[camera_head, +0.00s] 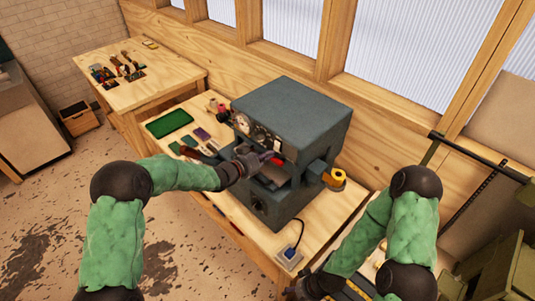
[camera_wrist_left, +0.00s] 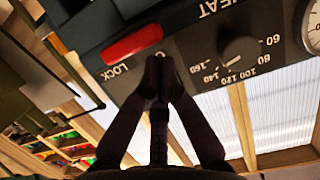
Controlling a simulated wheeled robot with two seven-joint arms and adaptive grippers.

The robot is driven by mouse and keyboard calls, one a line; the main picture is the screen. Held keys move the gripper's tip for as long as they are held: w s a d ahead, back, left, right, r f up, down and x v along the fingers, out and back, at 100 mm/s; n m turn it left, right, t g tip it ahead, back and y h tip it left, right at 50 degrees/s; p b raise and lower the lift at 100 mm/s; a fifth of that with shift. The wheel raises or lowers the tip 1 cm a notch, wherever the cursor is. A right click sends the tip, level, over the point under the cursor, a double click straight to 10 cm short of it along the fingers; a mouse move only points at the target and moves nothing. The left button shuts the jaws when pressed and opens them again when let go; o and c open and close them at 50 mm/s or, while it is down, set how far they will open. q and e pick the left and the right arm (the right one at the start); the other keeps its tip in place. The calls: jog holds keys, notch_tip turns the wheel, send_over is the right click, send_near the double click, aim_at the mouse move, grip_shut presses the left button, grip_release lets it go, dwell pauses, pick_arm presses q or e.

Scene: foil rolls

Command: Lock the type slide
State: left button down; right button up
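A dark grey machine (camera_head: 292,105) stands on the wooden bench, with dials on its front. The type slide's red handle (camera_head: 277,160) is on its front, at the end of my left gripper (camera_head: 264,157). In the left wrist view the red handle (camera_wrist_left: 133,43) lies beside a white LOCK label (camera_wrist_left: 115,72), with dial markings to its right. My left gripper's fingertips (camera_wrist_left: 158,66) meet there, just below the handle's right end, with nothing visible between them. I cannot tell whether they touch the handle. My right gripper (camera_head: 302,288) is low at the bottom edge, its fingers unclear.
A yellow foil roll (camera_head: 335,178) sits at the machine's right side. A green mat (camera_head: 169,122) and small items lie left of the machine. A box with a cable (camera_head: 290,256) is near the bench's front. Another table (camera_head: 140,75) stands behind left.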

pick_arm(q)
jog(key=shift+w+a+f+n+p, duration=0.1)
jog(key=shift+n+p, duration=0.2)
jog(key=shift+p, duration=0.05)
jog(key=shift+w+a+f+n+p, duration=0.1)
jog(key=shift+n+p, duration=0.3)
jog(key=shift+p, duration=0.05)
